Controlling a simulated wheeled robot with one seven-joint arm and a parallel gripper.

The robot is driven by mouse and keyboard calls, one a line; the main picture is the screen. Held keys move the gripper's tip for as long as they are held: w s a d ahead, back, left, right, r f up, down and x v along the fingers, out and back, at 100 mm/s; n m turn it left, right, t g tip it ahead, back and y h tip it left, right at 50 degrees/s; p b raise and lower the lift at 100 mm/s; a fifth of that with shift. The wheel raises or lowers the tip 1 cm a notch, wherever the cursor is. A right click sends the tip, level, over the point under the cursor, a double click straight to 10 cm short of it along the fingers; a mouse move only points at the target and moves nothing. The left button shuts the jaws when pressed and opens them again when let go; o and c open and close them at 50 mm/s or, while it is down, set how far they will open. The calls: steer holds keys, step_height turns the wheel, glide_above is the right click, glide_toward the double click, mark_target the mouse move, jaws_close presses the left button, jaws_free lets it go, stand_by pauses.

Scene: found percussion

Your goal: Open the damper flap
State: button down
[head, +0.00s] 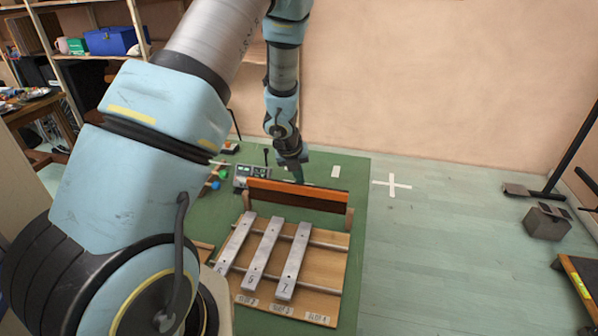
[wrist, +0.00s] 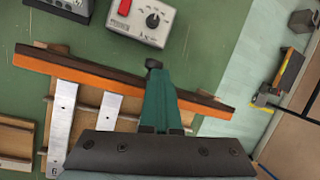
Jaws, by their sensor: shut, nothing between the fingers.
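The damper flap (head: 300,197) is a long board with an orange face and a dark brown edge. It stands along the far end of the wooden bar instrument (head: 325,272), between end posts. In the wrist view the flap (wrist: 85,76) runs slantwise across the picture. My gripper (head: 299,178) is at the flap's far side, near its middle. In the wrist view my gripper's teal fingers (wrist: 154,70) are shut and empty, and they cover part of the flap. I cannot tell whether they touch it.
Three grey metal bars (head: 265,252) lie on the instrument; the rightmost slot is bare. A grey control box (wrist: 140,20) with a knob and red switch sits behind the flap. Green mat is clear to the right of the box. A white cross (head: 391,185) marks the floor.

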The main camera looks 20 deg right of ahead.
steer(key=shift+w+d+g+p, duration=0.15)
steer(key=shift+w+g+p, duration=0.2)
steer(key=shift+p, duration=0.5)
